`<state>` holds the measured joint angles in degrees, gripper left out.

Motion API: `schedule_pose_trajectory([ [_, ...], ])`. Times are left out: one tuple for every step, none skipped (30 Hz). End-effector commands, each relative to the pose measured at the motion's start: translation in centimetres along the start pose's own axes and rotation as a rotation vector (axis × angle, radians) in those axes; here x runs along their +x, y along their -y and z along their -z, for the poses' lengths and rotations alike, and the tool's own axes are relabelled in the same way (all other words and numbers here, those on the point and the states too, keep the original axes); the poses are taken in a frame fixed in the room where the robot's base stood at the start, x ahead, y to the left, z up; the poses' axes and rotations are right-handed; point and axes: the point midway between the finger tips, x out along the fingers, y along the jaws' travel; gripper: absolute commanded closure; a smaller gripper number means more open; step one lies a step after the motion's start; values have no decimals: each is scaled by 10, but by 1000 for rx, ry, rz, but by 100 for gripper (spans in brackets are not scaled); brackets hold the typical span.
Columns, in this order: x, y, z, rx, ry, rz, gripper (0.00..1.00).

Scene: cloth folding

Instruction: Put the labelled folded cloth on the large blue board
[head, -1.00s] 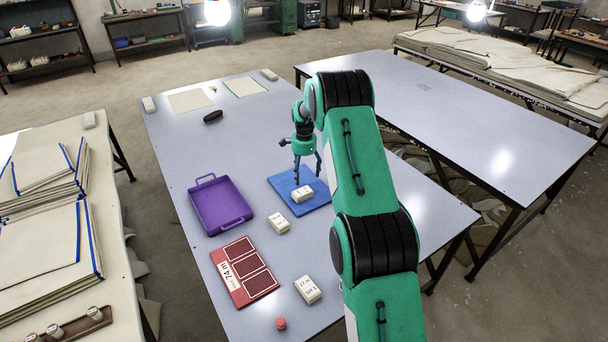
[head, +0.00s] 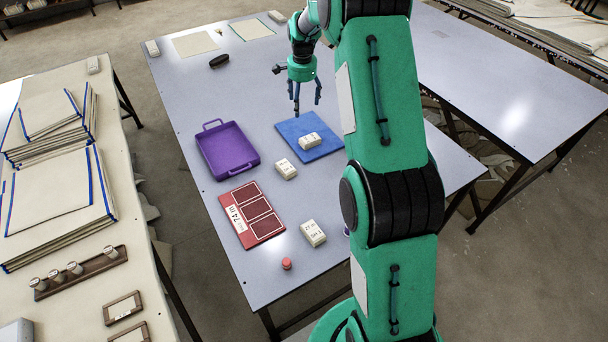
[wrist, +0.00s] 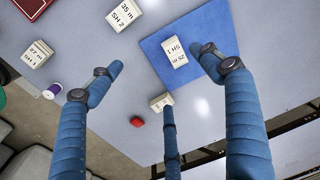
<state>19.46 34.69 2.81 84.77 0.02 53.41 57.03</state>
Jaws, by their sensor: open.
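A white labelled folded cloth (head: 311,142) lies flat on the large blue board (head: 290,126), inside its edges. My gripper (head: 308,98) is open and empty above the far edge of the board, apart from the cloth. In the wrist view its blue fingers (wrist: 161,58) are spread wide with nothing between them.
Two more labelled white blocks (head: 285,169) (head: 313,233) lie on the table. A purple tray (head: 228,166), a red board (head: 268,228) marked 74 m and a small red cylinder (head: 287,264) stand nearby. A dark object (head: 219,61) lies farther back, where the table is mostly clear.

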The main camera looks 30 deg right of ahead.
Motion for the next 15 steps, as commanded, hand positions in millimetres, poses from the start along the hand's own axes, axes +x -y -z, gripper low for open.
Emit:
schedule_pose_trajectory([
  [-19, -2, -11, -29, -6, 10, 21],
  [-28, -4, -16, -47, -9, 15, 21],
  [-40, -7, -24, -70, -13, 22, 21],
  [-49, -10, -29, -89, -16, 26, 21],
  [-58, -12, -35, -107, -19, 31, 21],
  [-70, -15, -43, -131, -23, 38, 21],
  [-78, -18, -49, -149, -26, 42, 21],
  [-86, -21, -55, -167, -29, 47, 21],
  [-98, -26, -63, -191, -34, 53, 21],
  [-105, -29, -69, -209, -37, 58, 21],
  [-114, -32, -75, -227, -40, 63, 21],
  [-124, -37, -83, -251, -45, 69, 21],
  [-131, -41, -89, -270, -48, 73, 21],
  [-139, -45, -95, -287, -51, 78, 21],
  [-148, -50, -103, -312, -56, 84, 21],
])
